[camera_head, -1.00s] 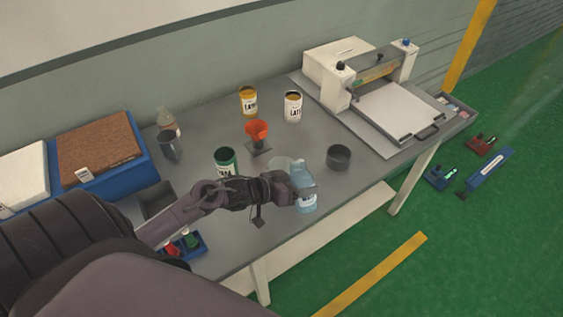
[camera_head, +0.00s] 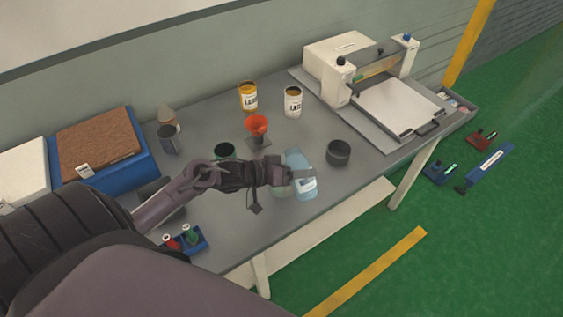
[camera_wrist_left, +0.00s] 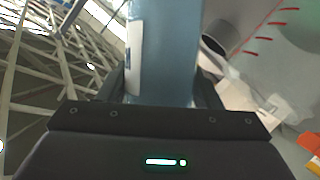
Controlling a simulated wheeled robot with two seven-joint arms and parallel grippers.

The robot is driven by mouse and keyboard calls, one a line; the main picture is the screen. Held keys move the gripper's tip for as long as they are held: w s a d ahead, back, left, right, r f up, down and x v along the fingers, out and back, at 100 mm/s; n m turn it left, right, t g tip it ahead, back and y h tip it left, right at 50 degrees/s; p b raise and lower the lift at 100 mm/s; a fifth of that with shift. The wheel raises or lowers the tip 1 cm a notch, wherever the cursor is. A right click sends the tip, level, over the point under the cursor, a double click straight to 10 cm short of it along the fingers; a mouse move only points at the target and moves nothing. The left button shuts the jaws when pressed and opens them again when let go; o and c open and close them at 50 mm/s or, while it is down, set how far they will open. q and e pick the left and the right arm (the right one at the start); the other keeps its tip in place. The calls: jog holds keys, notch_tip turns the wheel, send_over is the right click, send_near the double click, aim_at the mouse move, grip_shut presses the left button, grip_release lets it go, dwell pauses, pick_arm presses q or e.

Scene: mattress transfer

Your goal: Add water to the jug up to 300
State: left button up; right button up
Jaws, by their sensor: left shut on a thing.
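My left gripper (camera_head: 284,177) is shut on a pale blue water bottle (camera_head: 303,186) with a white label. The bottle is tilted over the table, near its front edge. It fills the middle of the left wrist view (camera_wrist_left: 165,50). The clear jug (camera_head: 279,189) is mostly hidden behind the gripper and bottle. Red graduation marks on a pale surface, apparently the jug (camera_wrist_left: 268,28), show at the upper right of the left wrist view. Its water level and the figures cannot be read. My right gripper is not in view.
A dark pot (camera_head: 338,153) stands right of the bottle. A white press (camera_head: 365,85) fills the right end of the grey table (camera_head: 230,235).

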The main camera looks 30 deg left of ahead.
pick_arm(q)
jog(key=shift+r, duration=0.35)
jog(key=shift+w+a+f, duration=0.1)
jog(key=shift+f, duration=0.05)
jog(key=shift+n+b, duration=0.3)
jog(key=shift+b, duration=0.05)
jog(key=shift+f+h, duration=0.15)
jog(key=shift+h, duration=0.25)
jog(key=shift+b, duration=0.35)
jog(key=shift+f+n, duration=0.1)
jog(key=shift+n, duration=0.2)
jog(key=shift+b, duration=0.3)
jog(key=shift+f, duration=0.1)
jog(key=shift+n+h+b, duration=0.3)
